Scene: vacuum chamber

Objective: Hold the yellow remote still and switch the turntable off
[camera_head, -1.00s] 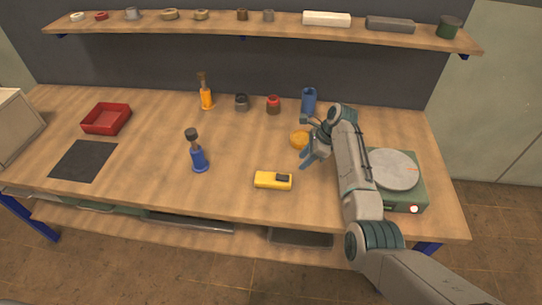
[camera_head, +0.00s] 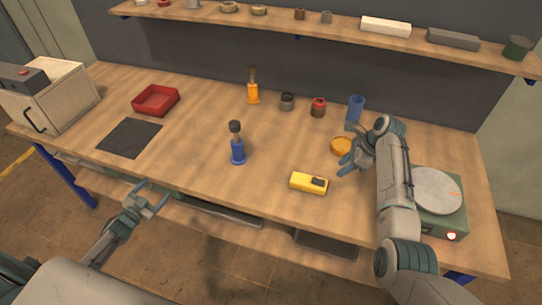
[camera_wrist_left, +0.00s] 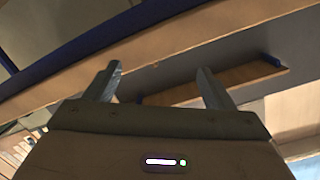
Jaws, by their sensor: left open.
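The yellow remote (camera_head: 306,183) lies flat near the bench's front edge, its dark patch at the right end. The turntable (camera_head: 436,192), a grey disc on a green base, stands at the bench's right end. A small pale button with a red rim (camera_head: 451,236) is on its front. My left gripper (camera_head: 153,201) is open and empty, in front of the bench edge, far left of the remote.
A blue bottle-like tool (camera_head: 237,150) stands left of the remote. An ochre disc (camera_head: 341,146) and blue cup (camera_head: 355,108) are by my right gripper. A red tray (camera_head: 155,100) and dark mat (camera_head: 130,138) lie at left. Bench around the remote is clear.

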